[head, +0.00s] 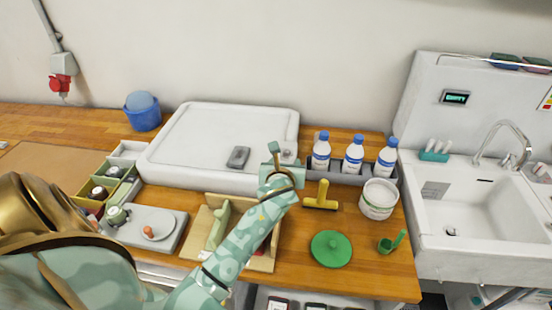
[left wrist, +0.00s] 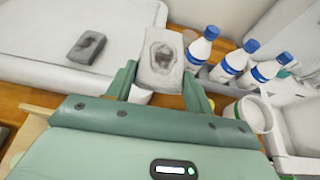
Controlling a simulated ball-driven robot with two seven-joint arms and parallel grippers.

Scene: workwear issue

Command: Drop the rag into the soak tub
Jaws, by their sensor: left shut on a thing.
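The rag (left wrist: 160,60), a flat grey piece with a dark stain, stands between the fingers of my left gripper (left wrist: 158,88) in the left wrist view. In the head view my left gripper (head: 281,163) is shut on the rag (head: 288,151), which shows partly behind it. It is held over the right edge of the large white tray. The round white tub (head: 379,202), which looks like the soak tub, stands open to the right of the gripper. Its rim also shows in the left wrist view (left wrist: 250,115). My right gripper is not in view.
Another grey piece (head: 238,157) lies on the white tray (head: 185,150). Several blue-capped bottles (head: 354,155) stand in a grey holder behind the tub. A yellow squeegee-like tool (head: 321,197) lies between gripper and tub. A green lid (head: 331,249) and green cup (head: 386,245) are in front.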

